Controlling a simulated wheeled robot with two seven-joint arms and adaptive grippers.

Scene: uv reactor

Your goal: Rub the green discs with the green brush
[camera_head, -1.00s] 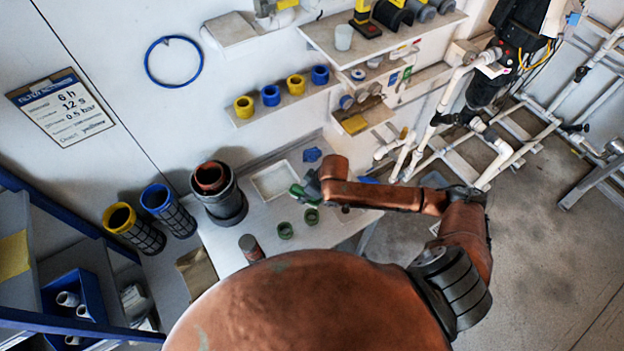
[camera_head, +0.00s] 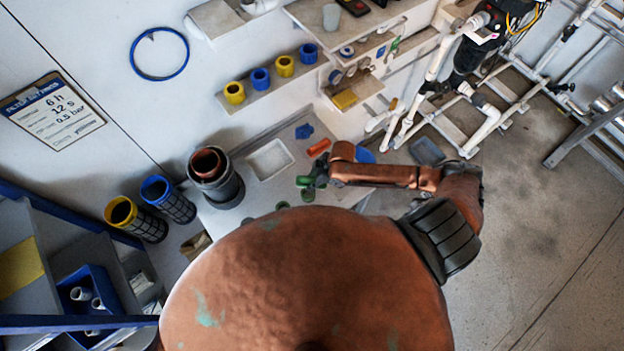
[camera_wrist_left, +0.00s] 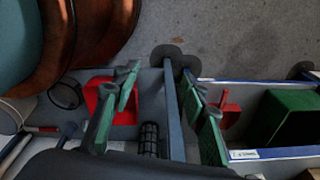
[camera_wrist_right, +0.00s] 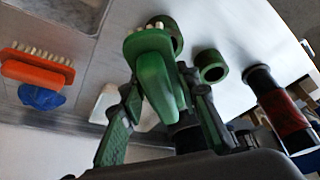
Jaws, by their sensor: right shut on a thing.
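My right gripper (camera_head: 318,178) is shut on the green brush (camera_head: 303,182), above the grey worktop. In the right wrist view my right gripper (camera_wrist_right: 160,88) grips the brush (camera_wrist_right: 150,60), its white bristles at the far end. One green disc, ring-shaped (camera_wrist_right: 172,38), is partly hidden behind the brush head; I cannot tell whether they touch. A second green disc (camera_wrist_right: 211,66) lies to its right, clear of the brush. They also show in the head view (camera_head: 308,195), one partly behind my body (camera_head: 283,205). My left gripper (camera_wrist_left: 160,82) is open and empty, away from the worktop.
An orange brush (camera_wrist_right: 38,70) and a blue piece (camera_wrist_right: 42,97) lie beside the white tray (camera_head: 270,159). A black pot (camera_head: 218,185) stands at the worktop's left.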

